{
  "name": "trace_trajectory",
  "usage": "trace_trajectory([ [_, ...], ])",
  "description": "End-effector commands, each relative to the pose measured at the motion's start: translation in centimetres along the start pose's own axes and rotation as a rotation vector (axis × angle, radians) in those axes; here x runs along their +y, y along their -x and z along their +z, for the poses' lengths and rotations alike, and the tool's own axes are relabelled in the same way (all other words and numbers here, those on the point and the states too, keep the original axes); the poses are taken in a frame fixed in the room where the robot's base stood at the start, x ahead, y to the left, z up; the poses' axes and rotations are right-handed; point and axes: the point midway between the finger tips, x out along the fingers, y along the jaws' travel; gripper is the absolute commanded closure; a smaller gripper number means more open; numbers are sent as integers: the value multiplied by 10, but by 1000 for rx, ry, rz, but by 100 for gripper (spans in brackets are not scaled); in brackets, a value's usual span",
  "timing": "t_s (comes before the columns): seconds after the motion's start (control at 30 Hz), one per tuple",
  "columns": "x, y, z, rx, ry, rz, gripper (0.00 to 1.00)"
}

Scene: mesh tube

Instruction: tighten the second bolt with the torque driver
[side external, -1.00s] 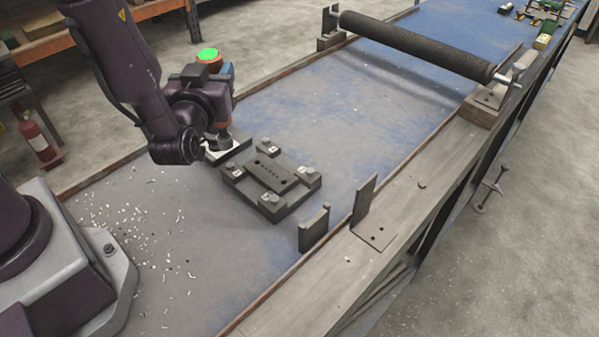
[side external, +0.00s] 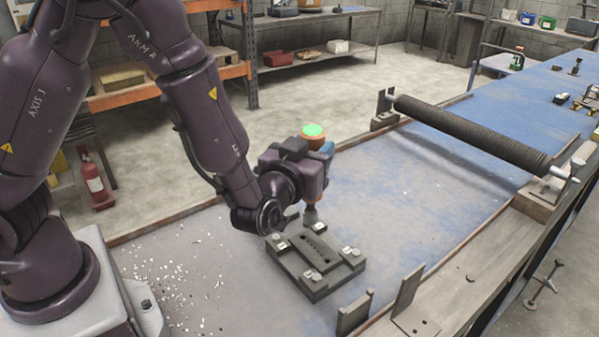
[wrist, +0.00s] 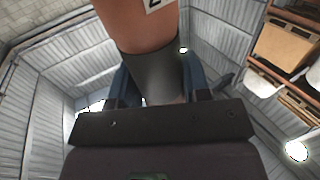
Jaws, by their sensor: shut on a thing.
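My gripper (side external: 314,170) is shut on the torque driver, which has an orange body and a lit green top (side external: 313,131). In the wrist view the driver (wrist: 150,70) sits between the dark blue fingers, with part of a "2" label showing. The driver stands roughly upright, its grey lower end (side external: 311,214) at the back corner of the dark fixture plate (side external: 318,288). Whether its tip touches the bolt there cannot be told; that bolt is hidden. Other corners carry bolts with small white tags: left (side external: 281,237), right (side external: 347,249) and front (side external: 314,276).
The fixture lies on the blue, worn bench top (side external: 400,215). Upright metal brackets (side external: 408,295) stand on the near rail. A long dark roller (side external: 470,133) spans the bench behind at right. Pale chips (side external: 180,275) litter the bench at left.

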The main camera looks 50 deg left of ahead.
Motion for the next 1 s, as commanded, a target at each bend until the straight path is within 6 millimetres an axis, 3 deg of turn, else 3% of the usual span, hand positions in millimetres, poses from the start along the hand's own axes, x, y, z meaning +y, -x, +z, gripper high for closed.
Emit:
trace_trajectory([
  [0.1,42,-7,-9,7,4,130,85],
  [0.33,89,-12,-18,6,1,294,85],
  [0.57,94,-12,-6,4,-2,321,85],
  [1.0,93,-12,34,4,0,319,85],
])
